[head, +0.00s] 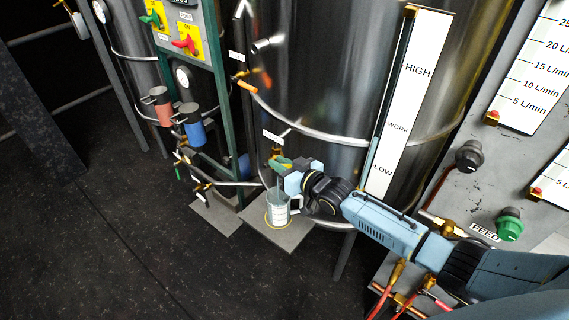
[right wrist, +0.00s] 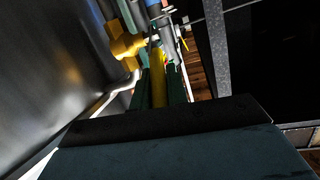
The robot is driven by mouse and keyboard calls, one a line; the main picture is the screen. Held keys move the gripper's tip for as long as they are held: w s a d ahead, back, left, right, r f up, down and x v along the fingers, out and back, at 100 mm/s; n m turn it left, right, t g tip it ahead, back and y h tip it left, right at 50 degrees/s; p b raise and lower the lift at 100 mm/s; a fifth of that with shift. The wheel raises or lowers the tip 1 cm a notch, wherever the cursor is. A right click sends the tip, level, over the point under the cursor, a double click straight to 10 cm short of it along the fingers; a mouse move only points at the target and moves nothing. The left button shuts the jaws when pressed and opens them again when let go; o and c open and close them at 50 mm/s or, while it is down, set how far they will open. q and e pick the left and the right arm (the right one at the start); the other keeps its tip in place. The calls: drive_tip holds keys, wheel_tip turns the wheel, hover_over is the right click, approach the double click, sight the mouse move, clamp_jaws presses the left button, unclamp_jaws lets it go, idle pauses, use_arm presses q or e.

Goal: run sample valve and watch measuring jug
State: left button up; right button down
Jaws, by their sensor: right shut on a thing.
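The steel tank has a low brass sample valve, which shows in the right wrist view (right wrist: 128,45). My right gripper (head: 281,163) reaches in from the right. In the right wrist view its green fingers (right wrist: 160,88) are shut on the valve's yellow handle (right wrist: 158,78). The measuring jug (head: 279,211) is clear, with a printed scale and a handle on its right. It stands upright on a grey plate (head: 262,232), below the valve and my gripper. I cannot read its liquid level. My left gripper is not in view.
A panel with a green FEED knob (head: 510,225) is at right. The dark floor at left is clear.

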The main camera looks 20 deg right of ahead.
drive_tip(key=c, duration=1.4)
unclamp_jaws()
drive_tip(key=v, duration=1.3)
drive_tip(key=shift+s+d, duration=0.1)
drive_tip(key=shift+s, duration=0.1)
idle(4.7)
